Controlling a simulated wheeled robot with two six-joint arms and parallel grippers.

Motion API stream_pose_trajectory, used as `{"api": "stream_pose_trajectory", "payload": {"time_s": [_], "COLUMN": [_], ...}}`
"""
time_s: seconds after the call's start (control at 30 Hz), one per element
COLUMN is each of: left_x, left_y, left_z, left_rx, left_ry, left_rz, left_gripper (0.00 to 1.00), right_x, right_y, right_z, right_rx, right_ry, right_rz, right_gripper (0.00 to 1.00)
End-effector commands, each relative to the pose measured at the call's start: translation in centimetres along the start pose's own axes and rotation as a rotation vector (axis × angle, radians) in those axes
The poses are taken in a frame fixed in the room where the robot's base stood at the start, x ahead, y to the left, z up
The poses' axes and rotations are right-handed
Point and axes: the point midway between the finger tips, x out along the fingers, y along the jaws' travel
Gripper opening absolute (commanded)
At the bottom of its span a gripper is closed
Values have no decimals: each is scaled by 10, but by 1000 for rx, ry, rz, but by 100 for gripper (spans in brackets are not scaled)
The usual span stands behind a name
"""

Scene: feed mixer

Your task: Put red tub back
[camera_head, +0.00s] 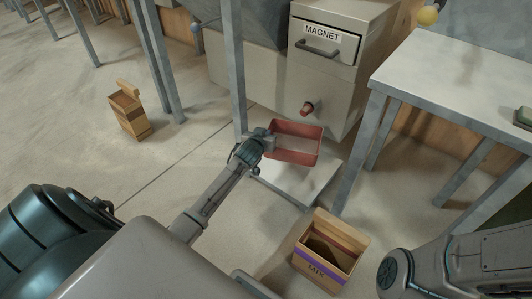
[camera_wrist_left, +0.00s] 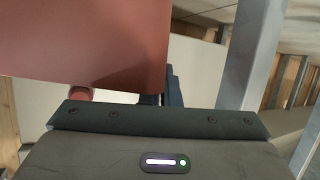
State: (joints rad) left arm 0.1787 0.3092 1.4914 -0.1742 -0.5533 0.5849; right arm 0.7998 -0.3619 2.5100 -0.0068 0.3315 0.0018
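The red tub (camera_head: 293,158) is an open, empty-looking box below the red-tipped spout on the grey machine. It is over the back part of a pale low plate (camera_head: 300,192); I cannot tell whether it rests on it. My left gripper (camera_head: 268,141) is at the tub's left rim and appears to touch it. In the left wrist view the tub's red wall (camera_wrist_left: 85,40) fills the upper left and covers most of the fingers, so their grip is hidden. My right arm shows at the lower right, but its gripper is out of view.
A wooden MIX box (camera_head: 314,271) stands on the floor in front of the plate. The grey machine has a MAGNET drawer (camera_head: 324,45) and the red spout (camera_head: 307,108). A metal table (camera_head: 465,85) is at right. Another wooden box (camera_head: 130,115) stands left; floor between is clear.

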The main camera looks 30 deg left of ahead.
Motion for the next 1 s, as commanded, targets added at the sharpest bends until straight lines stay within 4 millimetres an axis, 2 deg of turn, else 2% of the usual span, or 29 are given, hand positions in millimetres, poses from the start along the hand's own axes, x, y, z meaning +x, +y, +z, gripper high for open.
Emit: {"api": "stream_pose_trajectory", "payload": {"time_s": [0.03,0.1,0.37,0.6,0.73,1.0], "left_x": [6,9,13,26,30,29], "left_y": [0,-2,-2,-4,-3,-3], "left_z": [14,22,33,65,66,63], "left_rx": [-2,0,-1,-2,-1,-1], "left_ry": [-2,-2,0,-1,1,0], "left_rz": [0,0,0,0,1,0], "left_gripper": [0,0,0,0,0,0], "right_x": [-11,-16,-24,-46,-56,-53], "right_y": [3,5,7,14,17,16], "right_z": [-5,-6,-8,-22,-26,-25], "right_rx": [-1,-2,-2,0,0,1], "right_ry": [-6,-17,-30,-30,-33,-33], "right_rz": [0,0,0,1,2,2], "right_gripper": [0,0,0,0,0,0]}}
